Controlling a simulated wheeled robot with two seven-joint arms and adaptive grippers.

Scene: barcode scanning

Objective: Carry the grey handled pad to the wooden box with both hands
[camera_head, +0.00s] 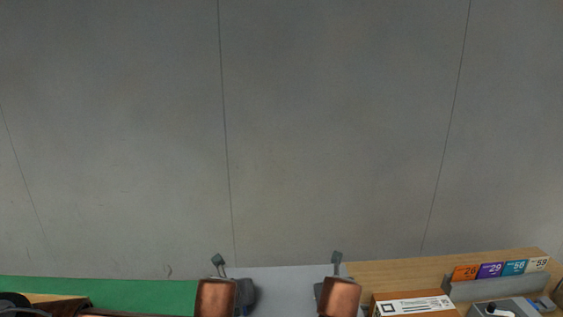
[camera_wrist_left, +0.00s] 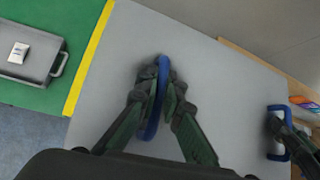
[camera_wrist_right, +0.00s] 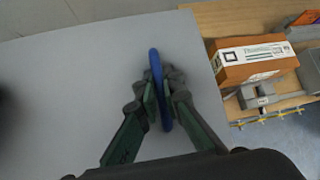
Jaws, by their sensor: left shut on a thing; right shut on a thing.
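The grey pad (camera_head: 285,280) is a flat grey board with blue handles; it fills much of the left wrist view (camera_wrist_left: 110,85) and right wrist view (camera_wrist_right: 70,85). My left gripper (camera_wrist_left: 158,100) is shut on the left blue handle (camera_wrist_left: 162,70). My right gripper (camera_wrist_right: 160,95) is shut on the right blue handle (camera_wrist_right: 154,62). In the head view the pad is cut by the bottom edge, between my two wrists. An orange-brown box (camera_wrist_right: 255,70) with a white label lies right of the pad; I cannot tell whether it is the wooden box.
A green surface (camera_head: 120,291) with a yellow edge strip (camera_wrist_left: 90,60) lies left of the pad, with a grey tray (camera_wrist_left: 47,72) on it. A wooden tabletop (camera_head: 385,275) lies right, with coloured number cards (camera_head: 490,270) and a grey device (camera_wrist_right: 260,98).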

